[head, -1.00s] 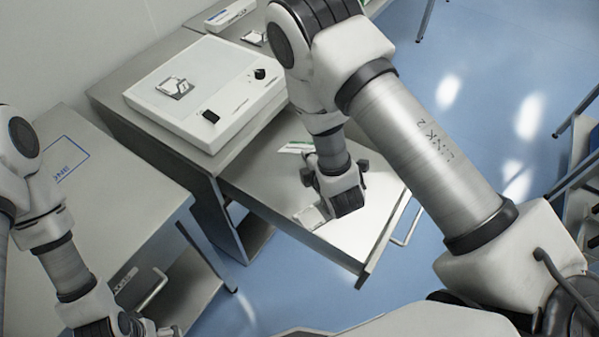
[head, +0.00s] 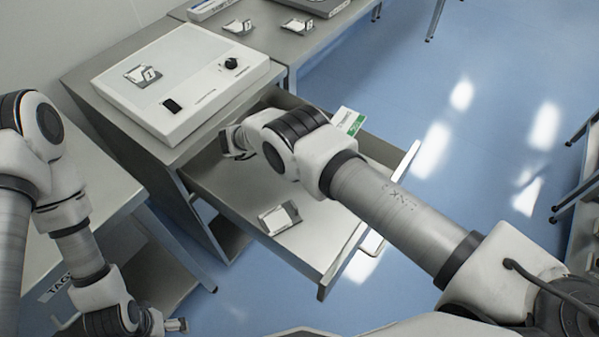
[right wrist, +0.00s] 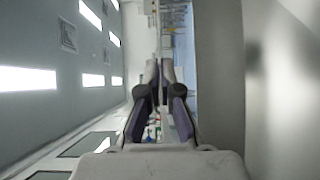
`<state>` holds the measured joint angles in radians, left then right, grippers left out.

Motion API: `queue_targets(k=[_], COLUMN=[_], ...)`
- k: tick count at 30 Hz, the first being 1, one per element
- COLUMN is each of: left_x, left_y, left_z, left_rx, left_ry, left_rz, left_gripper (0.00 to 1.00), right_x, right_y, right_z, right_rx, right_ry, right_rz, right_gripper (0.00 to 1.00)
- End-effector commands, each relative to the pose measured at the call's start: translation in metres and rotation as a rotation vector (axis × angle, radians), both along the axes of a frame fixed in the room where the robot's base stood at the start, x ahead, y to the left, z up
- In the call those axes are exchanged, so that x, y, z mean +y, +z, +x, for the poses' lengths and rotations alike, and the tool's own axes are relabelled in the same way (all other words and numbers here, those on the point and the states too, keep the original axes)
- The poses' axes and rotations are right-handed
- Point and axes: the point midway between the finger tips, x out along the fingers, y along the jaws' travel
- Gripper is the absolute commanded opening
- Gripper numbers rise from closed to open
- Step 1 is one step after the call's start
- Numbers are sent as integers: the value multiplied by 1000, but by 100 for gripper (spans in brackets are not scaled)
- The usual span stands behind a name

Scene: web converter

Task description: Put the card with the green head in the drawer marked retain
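The card with the green head (head: 348,121) shows past my right arm, overlapping the far side of the open drawer (head: 345,225). I cannot tell whether it is held or rests on something. A second, pale card (head: 280,218) lies on the drawer floor. In the head view my right arm crosses the drawer and hides its fingertips. In the right wrist view the right gripper's fingers (right wrist: 160,75) are close together, and I cannot tell whether something thin is between them. My left gripper (head: 172,326) is at the bottom left, away from the drawer. I see no readable "retain" mark.
A white device (head: 180,85) with a knob and another card (head: 142,75) stands on the cabinet above the drawer. More cards (head: 237,26) lie on the table behind. A grey worktop (head: 85,200) is at left. Blue floor is open at right.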

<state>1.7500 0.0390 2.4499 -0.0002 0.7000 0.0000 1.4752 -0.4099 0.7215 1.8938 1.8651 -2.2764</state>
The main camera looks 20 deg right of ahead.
Motion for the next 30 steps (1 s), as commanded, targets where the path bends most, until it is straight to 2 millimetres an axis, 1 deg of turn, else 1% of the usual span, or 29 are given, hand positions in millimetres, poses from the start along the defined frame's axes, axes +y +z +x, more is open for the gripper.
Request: queue_targets(k=[1,3,5,6,8,13,19,21,23,25,27,30], left_x=[0,0,0,0,0,0,1,1,1,1,1,1], left_y=[-1,-1,-3,-7,-18,-59,-82,-95,-104,-106,-102,-101], left_z=[0,0,0,0,0,0,0,0,0,0,0,0], left_rx=[0,0,0,0,0,1,0,0,0,1,0,0], left_ry=[1,1,1,1,1,1,1,1,1,1,1,1], left_rz=[0,0,0,0,0,0,0,0,0,0,0,0], left_gripper=[97,97,97,97,97,97,97,97,97,97,97,97], right_x=[6,11,14,15,15,15,15,15,15,15,15,15], right_y=[-5,-6,-8,-12,-22,-62,-85,-99,-107,-108,-105,-104], right_z=[-5,-9,-11,-11,-11,-11,-10,-10,-10,-10,-10,-10], right_rx=[-2,-2,-2,-2,-1,-3,-5,-5,-5,-6,-6,-6], right_ry=[-35,-70,-84,-89,-92,-91,-89,-88,-89,-89,-89,-89], right_rz=[-9,-24,-30,-32,-35,-35,-34,-35,-35,-35,-35,-35], right_gripper=[0,0,0,0,0,0,0,0,0,0,0,0])
